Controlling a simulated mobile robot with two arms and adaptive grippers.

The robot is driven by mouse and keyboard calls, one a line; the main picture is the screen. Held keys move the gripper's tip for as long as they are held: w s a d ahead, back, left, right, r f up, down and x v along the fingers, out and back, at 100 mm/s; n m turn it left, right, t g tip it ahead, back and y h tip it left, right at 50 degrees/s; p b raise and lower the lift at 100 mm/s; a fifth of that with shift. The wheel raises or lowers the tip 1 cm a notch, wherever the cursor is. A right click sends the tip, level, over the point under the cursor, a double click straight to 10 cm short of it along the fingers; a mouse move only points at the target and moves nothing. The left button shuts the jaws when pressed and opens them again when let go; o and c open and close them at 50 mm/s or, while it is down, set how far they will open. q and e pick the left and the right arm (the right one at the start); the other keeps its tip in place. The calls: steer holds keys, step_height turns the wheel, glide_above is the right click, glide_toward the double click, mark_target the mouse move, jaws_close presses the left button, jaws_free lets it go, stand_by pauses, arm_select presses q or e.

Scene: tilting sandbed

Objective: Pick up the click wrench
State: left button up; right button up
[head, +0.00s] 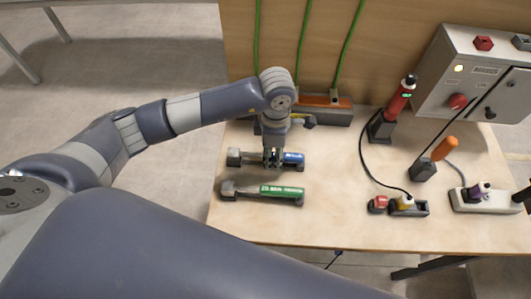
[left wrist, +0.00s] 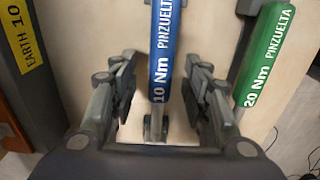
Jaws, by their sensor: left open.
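Two wrenches lie on the wooden table: one with a blue handle (head: 294,158) marked 10 Nm and one with a green handle (head: 281,191) marked 20 Nm, nearer the front. My left gripper (head: 272,162) points down over the blue-handled wrench. In the left wrist view its open fingers (left wrist: 163,100) stand on either side of the blue handle (left wrist: 162,50), with a gap on both sides. The green handle (left wrist: 268,50) lies outside the fingers, to the right. Whether the fingertips reach down to the table is hard to tell. I do not see my right gripper.
Behind my left gripper is a grey and orange holder (head: 325,102) with green cables rising from it. A red tool in a stand (head: 395,105), an orange-handled tool (head: 445,148) and a grey control box (head: 465,75) stand to the right. The table's front middle is clear.

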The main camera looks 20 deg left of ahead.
arm_select(q)
steer(key=shift+c, duration=0.5)
jaws_close()
steer(key=shift+r, duration=0.1)
